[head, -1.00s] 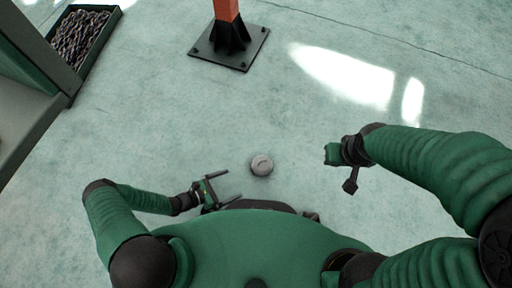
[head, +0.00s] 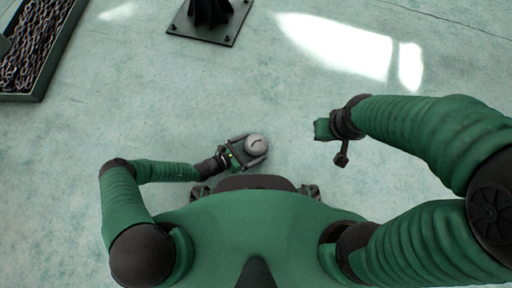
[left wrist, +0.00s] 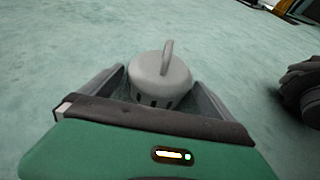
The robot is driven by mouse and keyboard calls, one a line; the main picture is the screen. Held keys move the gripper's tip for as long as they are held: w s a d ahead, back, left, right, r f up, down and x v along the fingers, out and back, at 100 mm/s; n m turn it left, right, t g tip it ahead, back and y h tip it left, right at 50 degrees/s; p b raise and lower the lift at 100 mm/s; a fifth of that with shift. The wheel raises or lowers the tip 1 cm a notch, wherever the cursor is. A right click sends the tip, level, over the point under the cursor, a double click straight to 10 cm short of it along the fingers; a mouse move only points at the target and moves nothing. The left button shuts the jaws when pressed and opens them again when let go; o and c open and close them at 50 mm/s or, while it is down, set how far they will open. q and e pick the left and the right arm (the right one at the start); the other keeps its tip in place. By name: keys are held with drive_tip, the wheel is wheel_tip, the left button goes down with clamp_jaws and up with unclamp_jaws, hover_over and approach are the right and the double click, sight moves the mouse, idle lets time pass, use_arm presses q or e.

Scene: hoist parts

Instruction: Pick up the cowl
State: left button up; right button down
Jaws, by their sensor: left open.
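The cowl (head: 256,145) is a small round grey cap with a raised loop handle on top and dark slots around its side. It sits upright on the floor. My left gripper (head: 250,150) is open, with one finger on each side of the cowl. In the left wrist view the cowl (left wrist: 160,76) stands between the two spread fingers (left wrist: 158,92), with small gaps at both sides.
A dark tray of chain (head: 72,22) lies at the upper left. A black bolted post base (head: 211,38) stands at the top. The pale green floor (head: 130,120) around the cowl is clear. Bright light patches fall at the upper right.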

use_arm(q)
drive_tip(key=shift+w+d+f, duration=0.3)
drive_tip(key=shift+d+f, duration=0.05)
drive_tip(key=shift+d, duration=0.1)
drive_tip(key=shift+w+d+r, duration=0.1)
drive_tip(key=shift+r, duration=0.1)
drive_tip(key=shift+c, duration=0.4)
use_arm(e)
drive_tip(key=shift+f, duration=0.45)
use_arm(q)
drive_tip(key=c, duration=1.4)
drive_tip(key=shift+o, duration=0.2)
